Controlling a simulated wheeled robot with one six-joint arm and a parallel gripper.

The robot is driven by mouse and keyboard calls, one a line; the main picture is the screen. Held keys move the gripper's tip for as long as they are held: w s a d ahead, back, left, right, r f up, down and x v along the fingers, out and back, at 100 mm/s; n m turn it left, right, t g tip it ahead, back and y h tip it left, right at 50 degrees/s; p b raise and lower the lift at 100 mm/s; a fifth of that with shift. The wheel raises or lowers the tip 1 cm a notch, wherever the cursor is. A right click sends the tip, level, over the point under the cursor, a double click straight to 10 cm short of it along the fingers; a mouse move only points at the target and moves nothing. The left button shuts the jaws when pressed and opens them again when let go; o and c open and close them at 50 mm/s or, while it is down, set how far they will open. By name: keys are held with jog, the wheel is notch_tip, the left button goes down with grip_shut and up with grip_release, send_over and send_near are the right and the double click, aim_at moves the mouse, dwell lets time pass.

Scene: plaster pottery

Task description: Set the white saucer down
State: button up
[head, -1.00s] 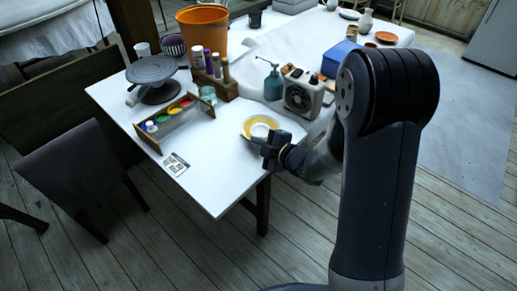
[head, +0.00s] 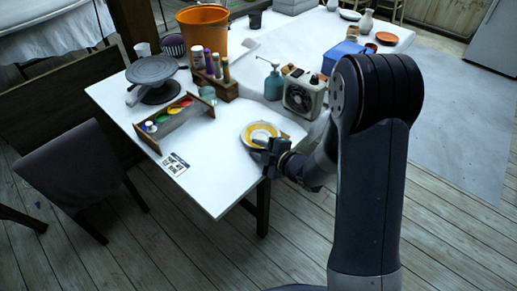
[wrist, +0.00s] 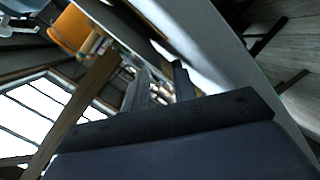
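The white saucer (head: 247,134) with a yellow ring is at the near right corner of the white table (head: 222,184). My gripper (head: 266,147) is at the saucer's near edge and appears shut on its rim. In the wrist view my two fingers (wrist: 160,82) show with a narrow gap, and the saucer cannot be made out clearly. Part of its rim is hidden by the gripper in the head view. I cannot tell whether the saucer touches the tabletop.
A wooden paint rack (head: 176,123) and a printed card (head: 174,164) lie left of the saucer. A teal spray bottle (head: 273,84) and a small fan heater (head: 304,95) stand behind it. The tabletop between card and saucer is clear.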

jog(key=shift+d+r, duration=0.1)
jog(key=shift+r, duration=0.05)
jog(key=v, duration=1.2)
jog(key=shift+c, duration=0.5)
dwell(0.6)
